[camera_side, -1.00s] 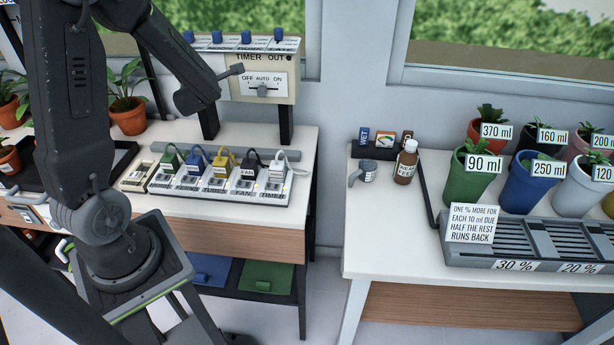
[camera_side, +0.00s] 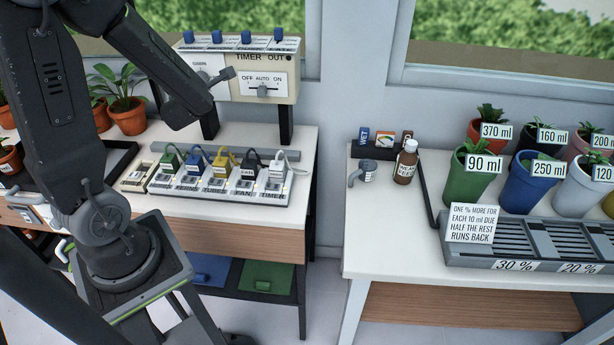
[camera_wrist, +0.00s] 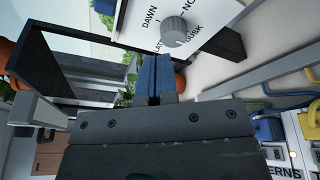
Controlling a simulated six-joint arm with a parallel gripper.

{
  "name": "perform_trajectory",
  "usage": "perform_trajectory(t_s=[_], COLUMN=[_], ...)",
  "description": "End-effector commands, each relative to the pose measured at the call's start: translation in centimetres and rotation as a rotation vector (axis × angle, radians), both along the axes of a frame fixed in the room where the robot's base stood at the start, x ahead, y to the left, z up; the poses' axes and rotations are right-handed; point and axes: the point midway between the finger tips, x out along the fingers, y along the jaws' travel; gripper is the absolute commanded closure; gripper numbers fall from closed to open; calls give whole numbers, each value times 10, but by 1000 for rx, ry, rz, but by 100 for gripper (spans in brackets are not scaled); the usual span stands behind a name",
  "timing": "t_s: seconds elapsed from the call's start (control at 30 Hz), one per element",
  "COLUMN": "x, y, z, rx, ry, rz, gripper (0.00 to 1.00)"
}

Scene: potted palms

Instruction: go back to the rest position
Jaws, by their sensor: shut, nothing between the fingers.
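My gripper (camera_side: 228,74) is in front of the left part of the beige timer box (camera_side: 291,62) in the side view. Its fingers look closed and hold nothing. In the wrist view my gripper (camera_wrist: 154,75) shows two bluish fingers pressed together. They point at the white dial panel (camera_wrist: 200,12) with its round grey knob (camera_wrist: 175,31). The fingertips appear apart from the knob. In the side view my arm hides part of that panel.
A power strip (camera_side: 222,190) with several coloured plugs lies below on the left bench. Potted plants (camera_side: 128,115) stand behind my arm. The right bench (camera_side: 395,240) holds a brown bottle (camera_side: 406,162), labelled pots and a slotted grey tray (camera_side: 470,257). A floor gap separates the benches.

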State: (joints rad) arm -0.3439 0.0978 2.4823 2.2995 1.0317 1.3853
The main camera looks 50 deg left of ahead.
Motion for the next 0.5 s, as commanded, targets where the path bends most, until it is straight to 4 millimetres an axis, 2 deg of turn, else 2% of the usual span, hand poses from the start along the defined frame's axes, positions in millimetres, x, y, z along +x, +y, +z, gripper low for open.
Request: perform_trajectory(t_s=[0.17, 0.27, 0.37, 0.5], x=[-29, -48, -63, -76], y=[-16, -34, -58, -100], z=[11, 11, 8, 2], rx=[-225, -405, -588, -856], ry=[-330, -581, -828, -1160], rz=[220, 383, 547, 789], gripper=[100, 100, 100, 100])
